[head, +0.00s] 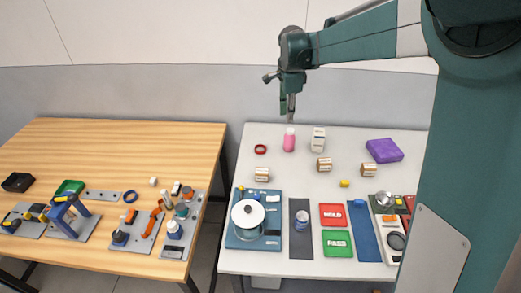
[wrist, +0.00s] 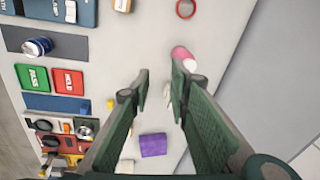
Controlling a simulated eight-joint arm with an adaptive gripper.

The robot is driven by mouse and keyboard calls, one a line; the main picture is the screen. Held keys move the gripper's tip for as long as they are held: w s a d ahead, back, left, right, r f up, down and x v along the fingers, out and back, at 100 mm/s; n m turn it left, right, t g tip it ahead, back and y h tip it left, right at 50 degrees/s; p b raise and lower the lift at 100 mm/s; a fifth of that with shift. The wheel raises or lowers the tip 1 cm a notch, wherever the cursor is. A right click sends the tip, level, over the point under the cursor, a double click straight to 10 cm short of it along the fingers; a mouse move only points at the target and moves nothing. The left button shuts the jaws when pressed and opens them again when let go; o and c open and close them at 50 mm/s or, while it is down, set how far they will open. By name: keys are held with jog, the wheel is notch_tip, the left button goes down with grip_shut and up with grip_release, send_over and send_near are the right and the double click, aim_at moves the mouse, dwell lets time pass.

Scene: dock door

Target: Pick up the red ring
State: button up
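The red ring (head: 261,144) lies flat near the far left of the white table, left of a pink bottle (head: 289,140). My gripper (head: 291,116) hangs above the far part of the table, over the pink bottle's area and to the right of the ring. In the wrist view my gripper (wrist: 160,73) has its fingers apart with nothing held between them. The pink bottle (wrist: 181,54) shows near the right fingertip.
Several small boxes, including a tall white one (head: 318,139), and a purple block (head: 384,150) stand right of the ring. A wooden table (head: 70,145) with tools stands left, across a gap.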

jog(key=w+a+f+m, duration=0.2)
jog(key=w+a+f, duration=0.2)
jog(key=f, duration=0.2)
jog(key=w+a+f+m+g, duration=0.1)
jog(key=w+a+f+m, duration=0.1)
jog(key=f, duration=0.4)
jog(key=w+a+f+m+g, duration=0.1)
jog(key=w+a+f+m, duration=0.1)
jog(key=w+a+f, duration=0.3)
jog(key=shift+w+a+f+m+h, duration=0.3)
jog(key=shift+w+f+m+h, duration=0.1)
jog(key=shift+f, duration=0.4)
jog(key=shift+d+f, duration=0.15)
jog(key=shift+f, duration=1.1)
jog(key=shift+d+f, duration=0.15)
jog(key=shift+f, duration=1.15)
jog(key=shift+d+f, duration=0.1)
jog(key=shift+f, duration=1.2)
